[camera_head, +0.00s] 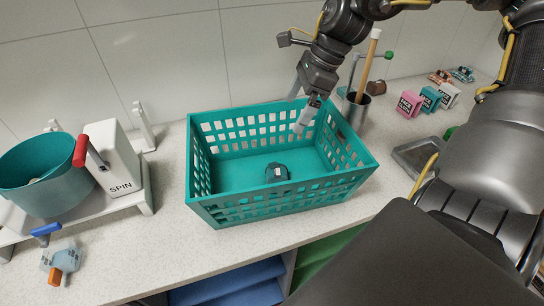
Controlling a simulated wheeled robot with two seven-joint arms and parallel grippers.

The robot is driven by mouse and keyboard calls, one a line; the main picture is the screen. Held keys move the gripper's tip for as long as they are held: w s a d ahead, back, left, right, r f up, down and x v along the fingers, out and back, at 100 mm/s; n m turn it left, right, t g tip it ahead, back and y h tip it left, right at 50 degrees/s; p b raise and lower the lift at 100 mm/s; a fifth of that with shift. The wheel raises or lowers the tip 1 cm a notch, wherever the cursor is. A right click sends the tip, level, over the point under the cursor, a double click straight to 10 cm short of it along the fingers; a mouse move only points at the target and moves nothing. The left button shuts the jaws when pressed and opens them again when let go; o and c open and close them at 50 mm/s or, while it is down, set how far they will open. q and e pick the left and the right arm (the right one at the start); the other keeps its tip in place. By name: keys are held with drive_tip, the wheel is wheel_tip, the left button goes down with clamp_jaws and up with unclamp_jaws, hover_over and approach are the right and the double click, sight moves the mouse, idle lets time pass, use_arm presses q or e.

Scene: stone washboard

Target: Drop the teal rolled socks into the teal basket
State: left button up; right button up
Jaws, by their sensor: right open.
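The teal basket (205,207) stands on the speckled counter in the middle of the head view. The teal rolled socks (277,172) look like a small dark teal bundle, and they lie on the basket's floor near its middle. My right gripper (297,112) is open and empty. It points down over the back right part of the basket, above and behind the socks and apart from them. My left gripper is not in view.
A teal tub (40,180) and a white SPIN box (112,160) stand on a white rack at left. A metal cup (355,108) with a wooden stick stands behind the basket's right corner. Small pink, teal and white boxes and a grey tray (412,155) are at right.

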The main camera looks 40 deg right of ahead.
drive_tip(key=shift+v, duration=1.15)
